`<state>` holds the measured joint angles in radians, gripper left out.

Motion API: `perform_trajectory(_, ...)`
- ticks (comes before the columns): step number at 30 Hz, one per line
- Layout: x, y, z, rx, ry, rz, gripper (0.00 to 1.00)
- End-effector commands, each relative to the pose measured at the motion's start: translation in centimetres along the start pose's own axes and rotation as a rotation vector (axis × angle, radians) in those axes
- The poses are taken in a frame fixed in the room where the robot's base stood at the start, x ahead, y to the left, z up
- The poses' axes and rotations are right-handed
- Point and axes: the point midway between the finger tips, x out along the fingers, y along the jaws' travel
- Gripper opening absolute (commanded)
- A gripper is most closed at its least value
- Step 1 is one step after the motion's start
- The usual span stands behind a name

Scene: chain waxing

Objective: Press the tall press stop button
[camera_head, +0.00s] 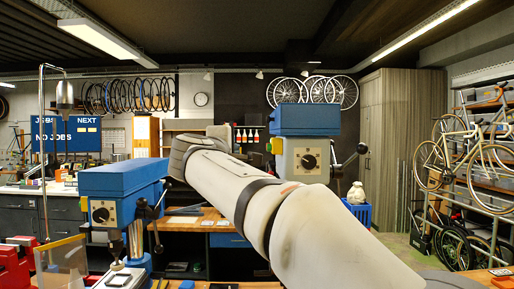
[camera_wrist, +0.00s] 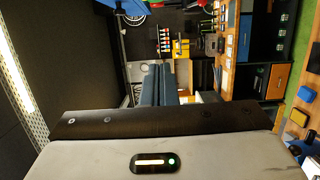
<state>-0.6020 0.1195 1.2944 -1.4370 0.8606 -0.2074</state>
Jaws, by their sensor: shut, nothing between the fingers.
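The tall press (camera_head: 306,119) stands right of centre in the head view, with a blue head and a light front plate with a round black dial. A shorter blue press (camera_head: 122,181) with a similar dial stands at left. In the wrist view, my gripper (camera_wrist: 158,70) shows as two dark blue-grey fingers side by side, shut and empty. It touches nothing that I can see. In the head view my arm hides it.
A workbench (camera_head: 209,222) runs behind my arm. A blue crate (camera_head: 358,212) with a pale object in it stands right of the tall press. Bicycles (camera_head: 462,150) hang on a rack at far right. A clear panel (camera_head: 62,256) and red items stand at lower left.

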Motion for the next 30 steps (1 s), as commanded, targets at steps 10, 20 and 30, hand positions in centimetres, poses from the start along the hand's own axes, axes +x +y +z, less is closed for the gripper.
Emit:
perform_trajectory(10,2.6,0.2,0.0,-0.001,-0.002,-0.003,0.00)
perform_trajectory(20,9.7,0.4,0.0,0.000,0.000,-0.004,0.00)
perform_trajectory(30,10.8,0.0,3.5,0.000,0.003,-0.003,0.00)
